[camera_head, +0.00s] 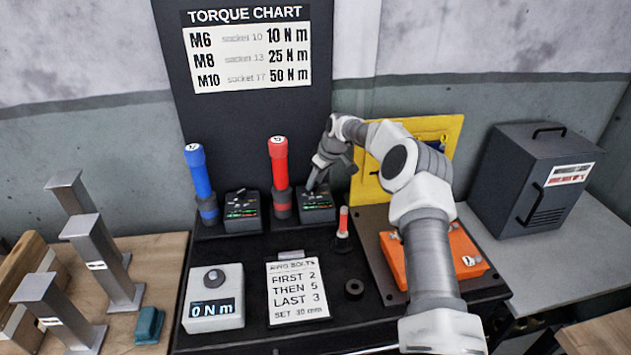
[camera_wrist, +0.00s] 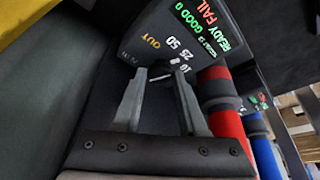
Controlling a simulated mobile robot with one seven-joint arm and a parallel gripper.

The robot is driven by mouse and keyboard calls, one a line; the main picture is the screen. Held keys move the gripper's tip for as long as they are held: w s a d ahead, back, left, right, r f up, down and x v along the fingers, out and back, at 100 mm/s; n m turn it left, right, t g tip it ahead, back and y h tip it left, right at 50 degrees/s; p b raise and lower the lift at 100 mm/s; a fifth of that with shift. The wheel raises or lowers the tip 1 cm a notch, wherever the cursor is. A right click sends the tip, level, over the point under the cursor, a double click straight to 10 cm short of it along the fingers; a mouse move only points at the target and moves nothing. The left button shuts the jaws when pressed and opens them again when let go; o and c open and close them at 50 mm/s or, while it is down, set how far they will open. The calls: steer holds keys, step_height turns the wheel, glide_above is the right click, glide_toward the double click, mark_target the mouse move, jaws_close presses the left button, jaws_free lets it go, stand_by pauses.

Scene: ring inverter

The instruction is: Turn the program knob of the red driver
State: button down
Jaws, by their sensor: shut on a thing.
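The red driver (camera_head: 279,170) stands upright in its holder at the back of the black bench, and its red body (camera_wrist: 231,128) shows at the right in the wrist view. Its dark controller box (camera_head: 317,206) sits just to its right. In the wrist view the box face (camera_wrist: 178,30) carries the marks OUT, 10, 25 and 50 and the words READY, GOOD and FAIL. My gripper (camera_wrist: 160,76) is shut on the small dark program knob (camera_wrist: 160,70) at the lower edge of that face. The fingertips partly hide the knob, so its exact setting is unclear.
A blue driver (camera_head: 199,175) and its controller box (camera_head: 242,211) stand to the left. A torque chart (camera_head: 250,50) hangs behind. A display reading 0 N m (camera_head: 213,299), a ring-bolt card (camera_head: 296,291) and a red-handled tool (camera_head: 343,224) stand in front. An orange block (camera_head: 456,247) lies right.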

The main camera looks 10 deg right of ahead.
stand_by(0.5)
steer(key=shift+c, duration=2.2)
jaws_free()
steer(key=shift+r, duration=0.1)
steer(key=v, duration=1.7)
steer(key=shift+b, duration=0.35)
steer(key=shift+s+d, duration=0.1)
steer(key=shift+s, duration=0.05)
